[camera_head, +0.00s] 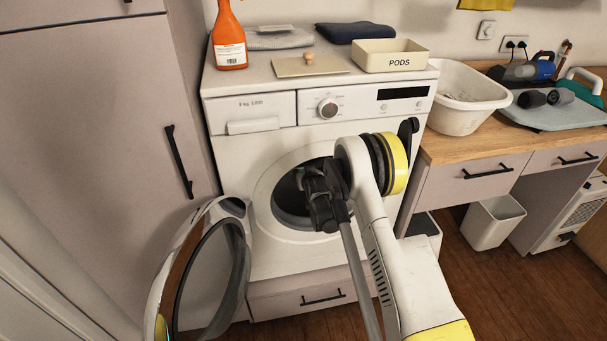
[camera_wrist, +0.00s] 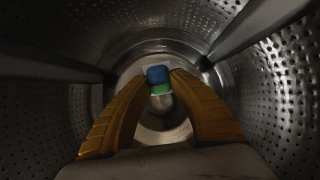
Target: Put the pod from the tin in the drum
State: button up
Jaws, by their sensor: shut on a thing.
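My gripper (camera_wrist: 159,82) is inside the metal drum (camera_wrist: 63,121) of the washing machine, shut on a small pod (camera_wrist: 158,76) that looks blue and green with a pale part. The pod is between the fingertips, with the drum's back wall beyond it. In the head view my arm reaches into the round opening of the washing machine (camera_head: 265,176), and the fingers and pod are hidden there. The cream tin (camera_head: 389,64) marked PODS stands on top of the machine. Its lid (camera_head: 311,67) with a wooden knob lies beside it on the left.
The machine's round door (camera_head: 207,270) hangs open to the left. An orange bottle (camera_head: 229,40) and folded cloths (camera_head: 355,32) are on top of the machine. A white basin (camera_head: 462,97) stands on the wooden counter at right. Perforated drum walls and ribs (camera_wrist: 256,35) surround my gripper.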

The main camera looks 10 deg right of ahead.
jog(key=shift+w+f, duration=0.1)
jog(key=shift+w, duration=0.4)
jog(key=o, duration=0.8)
jog(key=shift+o, duration=0.2)
jog(key=shift+s, duration=0.15)
